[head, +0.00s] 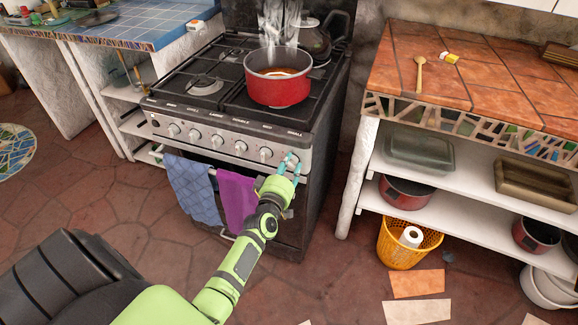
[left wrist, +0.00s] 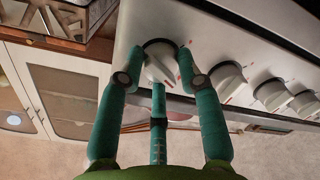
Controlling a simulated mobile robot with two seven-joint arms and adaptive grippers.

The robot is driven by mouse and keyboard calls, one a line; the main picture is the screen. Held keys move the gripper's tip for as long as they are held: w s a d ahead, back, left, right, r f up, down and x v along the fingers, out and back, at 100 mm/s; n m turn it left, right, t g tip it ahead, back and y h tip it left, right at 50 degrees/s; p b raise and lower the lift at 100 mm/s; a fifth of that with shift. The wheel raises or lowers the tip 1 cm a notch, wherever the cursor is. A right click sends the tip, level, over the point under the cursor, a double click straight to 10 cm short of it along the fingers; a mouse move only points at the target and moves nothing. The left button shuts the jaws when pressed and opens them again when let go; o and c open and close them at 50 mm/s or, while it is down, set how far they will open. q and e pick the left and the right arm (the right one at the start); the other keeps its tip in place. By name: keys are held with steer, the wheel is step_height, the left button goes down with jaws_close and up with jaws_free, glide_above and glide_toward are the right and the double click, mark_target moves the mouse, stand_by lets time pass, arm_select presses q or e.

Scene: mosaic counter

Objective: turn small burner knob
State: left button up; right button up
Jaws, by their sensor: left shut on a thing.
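The small burner knob (left wrist: 160,62) is the end knob on the stove's front panel, under the "SMALL" label in the head view. It is white and round with a raised grip bar, which looks tilted in the left wrist view. My left gripper (head: 289,163) is at this knob, its teal fingers closed around it from the front. The left wrist view shows the fingers (left wrist: 160,80) on both sides of the knob and one below it. In the head view the fingers hide much of the knob. My right gripper is not in view.
More knobs (head: 217,141) line the panel to the left. A red pot (head: 280,90) steams on the cooktop. A blue towel (head: 192,188) and a purple towel (head: 236,199) hang on the oven front. A tiled counter (head: 480,97) with shelves stands right of the stove.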

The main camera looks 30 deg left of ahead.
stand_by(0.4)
arm_select(q)
steer(key=o, duration=1.1)
steer(key=shift+o, duration=0.2)
steer(key=v, duration=1.2)
jaws_close()
